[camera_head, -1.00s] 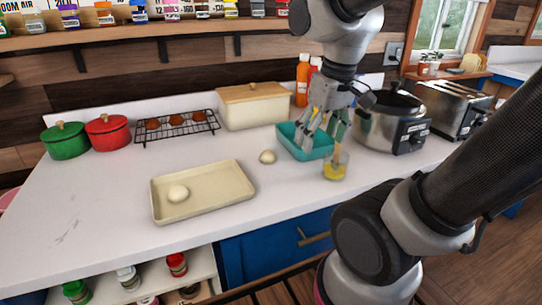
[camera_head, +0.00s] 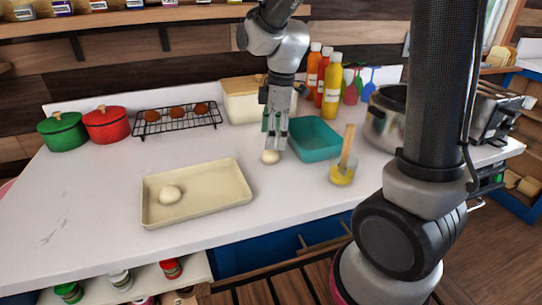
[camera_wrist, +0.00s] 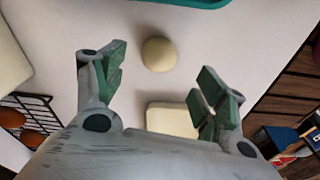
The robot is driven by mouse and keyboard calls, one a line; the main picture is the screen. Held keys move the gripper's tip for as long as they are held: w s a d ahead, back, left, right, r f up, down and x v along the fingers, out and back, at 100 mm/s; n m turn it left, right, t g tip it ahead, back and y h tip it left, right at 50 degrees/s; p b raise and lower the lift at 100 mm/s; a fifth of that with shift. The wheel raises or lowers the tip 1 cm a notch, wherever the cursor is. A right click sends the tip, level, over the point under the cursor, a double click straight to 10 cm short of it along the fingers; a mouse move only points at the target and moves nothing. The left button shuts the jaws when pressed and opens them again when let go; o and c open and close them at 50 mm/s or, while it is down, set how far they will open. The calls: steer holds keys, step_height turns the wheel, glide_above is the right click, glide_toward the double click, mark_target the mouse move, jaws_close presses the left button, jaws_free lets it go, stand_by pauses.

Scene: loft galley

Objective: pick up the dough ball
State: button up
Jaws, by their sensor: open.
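One pale dough ball (camera_head: 270,157) lies on the white counter, left of the teal dish (camera_head: 316,140). A second pale dough ball (camera_head: 170,194) lies on the cream tray (camera_head: 221,197). My gripper (camera_head: 276,147) points down close above the ball on the counter, its fingertips slightly behind and right of it in the head view. In the wrist view my gripper (camera_wrist: 164,80) is open, with its green-padded fingers wide apart and nothing between them. The counter ball (camera_wrist: 159,54) shows there, beyond the fingertips and near the middle of the gap. I cannot tell the exact height above it.
A jar of yellow stuff with a brush (camera_head: 343,174) stands right of the ball. A cream bin (camera_head: 241,103), sauce bottles (camera_head: 331,92) and a rack with brown buns (camera_head: 178,122) are behind. Green (camera_head: 63,132) and red pots (camera_head: 106,125) stand left.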

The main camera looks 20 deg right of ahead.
mark_target(271, 155)
steer(key=f, duration=0.5)
steer(key=shift+w+a+f, duration=0.15)
steer(key=shift+a+f, duration=0.05)
steer(key=shift+f, duration=0.1)
steer(key=c, duration=1.1)
